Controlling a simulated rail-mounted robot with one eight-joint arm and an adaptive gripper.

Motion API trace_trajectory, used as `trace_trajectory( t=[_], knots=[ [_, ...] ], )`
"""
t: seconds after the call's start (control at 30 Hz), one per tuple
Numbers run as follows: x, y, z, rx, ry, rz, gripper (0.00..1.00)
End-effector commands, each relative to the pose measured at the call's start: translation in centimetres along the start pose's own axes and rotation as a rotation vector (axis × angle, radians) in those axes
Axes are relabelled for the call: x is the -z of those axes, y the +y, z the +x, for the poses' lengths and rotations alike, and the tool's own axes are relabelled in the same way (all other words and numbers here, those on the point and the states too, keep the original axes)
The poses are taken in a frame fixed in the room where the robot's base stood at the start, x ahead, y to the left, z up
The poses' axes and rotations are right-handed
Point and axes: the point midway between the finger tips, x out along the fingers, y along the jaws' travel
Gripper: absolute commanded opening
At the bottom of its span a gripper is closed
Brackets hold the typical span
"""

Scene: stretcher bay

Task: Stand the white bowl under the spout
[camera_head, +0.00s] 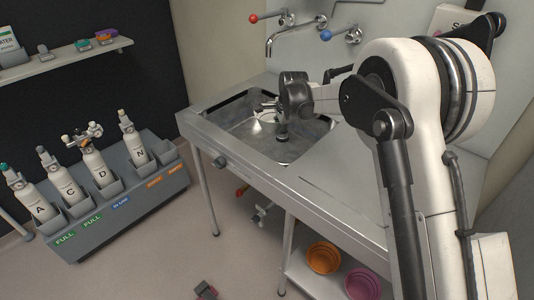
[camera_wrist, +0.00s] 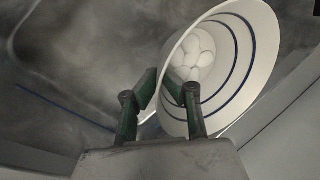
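The white bowl (camera_wrist: 240,75) has blue rings inside and several smooth white rounded shapes at its bottom. My gripper (camera_wrist: 161,76) has one finger outside the bowl and one inside, with the rim between them. It appears closed on the rim. In the head view my gripper (camera_head: 280,133) reaches down into the steel sink (camera_head: 232,122). Only a pale part of the bowl (camera_head: 266,116) shows behind it. The spout (camera_head: 283,36) comes from the wall above the back of the sink, higher than the bowl. Whether the bowl touches the sink floor is hidden.
A red-knobbed tap (camera_head: 270,17) and a blue-knobbed tap (camera_head: 340,35) stick out beside the spout. The counter (camera_head: 318,187) right of the sink is clear. An orange bowl (camera_head: 323,257) and a pink bowl (camera_head: 363,284) stand on the shelf below. A bottle rack (camera_head: 125,205) stands left.

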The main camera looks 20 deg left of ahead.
Motion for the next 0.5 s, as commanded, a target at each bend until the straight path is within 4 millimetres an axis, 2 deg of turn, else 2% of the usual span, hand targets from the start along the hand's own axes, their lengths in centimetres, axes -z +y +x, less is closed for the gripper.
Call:
trace_trajectory(
  t=[0.13,0.27,0.5],
  knots=[
    [-1.4,-0.5,1.2,0.002,-0.011,-0.031,0.0],
    [-1.6,-0.1,2.3,0.002,-0.013,-0.035,0.0],
    [-1.6,1.4,6.1,0.002,-0.013,-0.034,0.0]
  ],
)
